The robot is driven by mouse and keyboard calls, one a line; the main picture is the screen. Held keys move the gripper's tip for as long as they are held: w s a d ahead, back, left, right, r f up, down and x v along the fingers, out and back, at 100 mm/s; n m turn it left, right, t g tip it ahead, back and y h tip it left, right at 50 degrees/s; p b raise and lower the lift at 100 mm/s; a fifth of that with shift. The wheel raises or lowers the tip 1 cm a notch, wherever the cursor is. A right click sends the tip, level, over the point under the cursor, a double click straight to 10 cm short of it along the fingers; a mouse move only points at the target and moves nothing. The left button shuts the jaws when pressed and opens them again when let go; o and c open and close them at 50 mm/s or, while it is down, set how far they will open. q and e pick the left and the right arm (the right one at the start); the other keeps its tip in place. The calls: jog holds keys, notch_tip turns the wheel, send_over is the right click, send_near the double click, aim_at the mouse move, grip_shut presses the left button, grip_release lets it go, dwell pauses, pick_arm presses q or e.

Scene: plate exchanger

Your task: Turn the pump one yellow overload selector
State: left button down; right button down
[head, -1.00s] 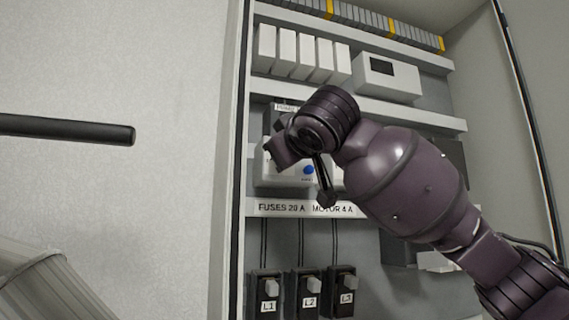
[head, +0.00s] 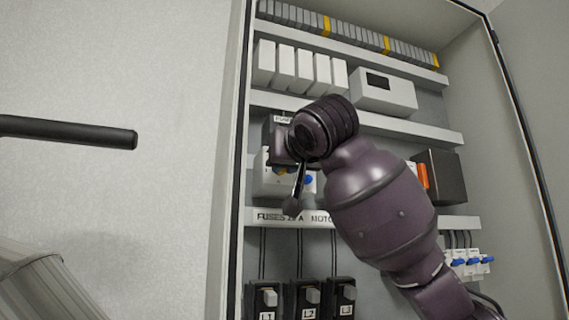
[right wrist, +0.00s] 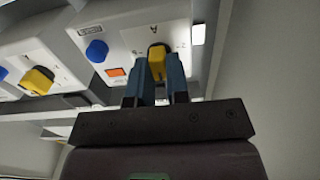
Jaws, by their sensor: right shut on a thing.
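My right gripper (right wrist: 159,70) is shut on a yellow selector knob (right wrist: 157,52) on a white overload unit (right wrist: 122,28) in the right wrist view. One dark finger stands on each side of the knob. This unit also carries a blue button (right wrist: 97,50) and an orange patch (right wrist: 113,72). A neighbouring unit has another yellow knob (right wrist: 36,80), set at a tilt. In the head view the held unit (head: 267,185) is at the left of its row, below a partly hidden label. My wrist covers most of it. My left gripper is not in view.
The cabinet's side wall (head: 238,150) is close to the left of the held unit. White ducts (head: 390,124) run above and below. Fuse holders L1, L2 and L3 (head: 311,295) hang below. A dark box (head: 440,178) and blue-levered breakers (head: 472,262) are at the right.

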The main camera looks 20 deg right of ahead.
dwell(0.3)
jog(key=c, duration=1.1)
grip_release()
jog(key=s+b, duration=0.1)
jog(key=s, duration=1)
jog(key=shift+d+b, duration=0.2)
jog(key=shift+b, duration=0.15)
